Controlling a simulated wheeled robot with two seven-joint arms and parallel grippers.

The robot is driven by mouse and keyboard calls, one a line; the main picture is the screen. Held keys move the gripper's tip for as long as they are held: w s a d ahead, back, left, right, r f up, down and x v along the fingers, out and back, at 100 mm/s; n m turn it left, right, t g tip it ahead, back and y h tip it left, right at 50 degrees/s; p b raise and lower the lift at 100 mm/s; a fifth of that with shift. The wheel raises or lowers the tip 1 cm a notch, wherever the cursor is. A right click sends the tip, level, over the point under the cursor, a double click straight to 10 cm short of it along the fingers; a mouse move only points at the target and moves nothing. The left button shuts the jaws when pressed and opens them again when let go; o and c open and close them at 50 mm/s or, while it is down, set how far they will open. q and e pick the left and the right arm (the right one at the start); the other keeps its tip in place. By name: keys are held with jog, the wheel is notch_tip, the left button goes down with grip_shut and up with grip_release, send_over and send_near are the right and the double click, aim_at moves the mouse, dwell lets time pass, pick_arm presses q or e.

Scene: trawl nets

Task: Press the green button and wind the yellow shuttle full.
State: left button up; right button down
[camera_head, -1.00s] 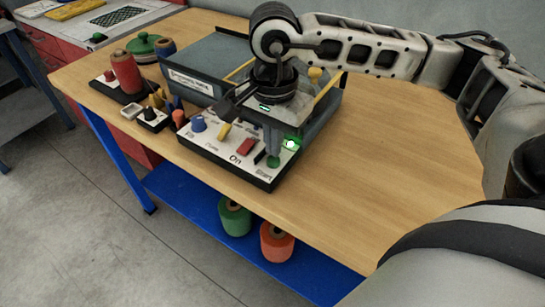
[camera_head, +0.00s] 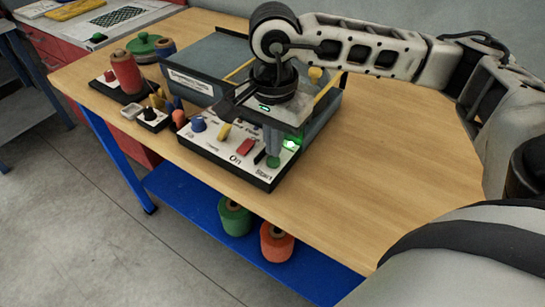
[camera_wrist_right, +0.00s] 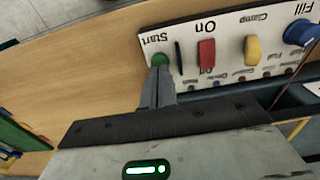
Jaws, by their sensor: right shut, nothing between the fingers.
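The green Start button (camera_head: 273,162) sits at the right front of the white control panel (camera_head: 215,152); it also shows in the right wrist view (camera_wrist_right: 160,59). My right gripper (camera_head: 274,155) is shut and empty, pointing down at this button. In the right wrist view its fingertips (camera_wrist_right: 160,70) overlap the button's near edge; I cannot tell if they press it. A green light (camera_head: 291,143) glows on the panel. Small yellow pieces (camera_head: 157,98) stand left of the panel; I cannot tell whether one is the yellow shuttle. My left gripper is out of view.
The panel carries a red On switch (camera_head: 245,147), a yellow clamp lever (camera_head: 224,131) and a blue Fill knob (camera_head: 198,124). A red spool (camera_head: 126,72) stands at the left. Green (camera_head: 234,216) and orange (camera_head: 277,242) spools sit on the shelf below. The table's right part is clear.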

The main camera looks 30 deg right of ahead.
jog(key=shift+f, duration=0.1)
dwell(0.3)
jog(key=shift+f+b, duration=0.75)
jog(key=shift+b, duration=0.15)
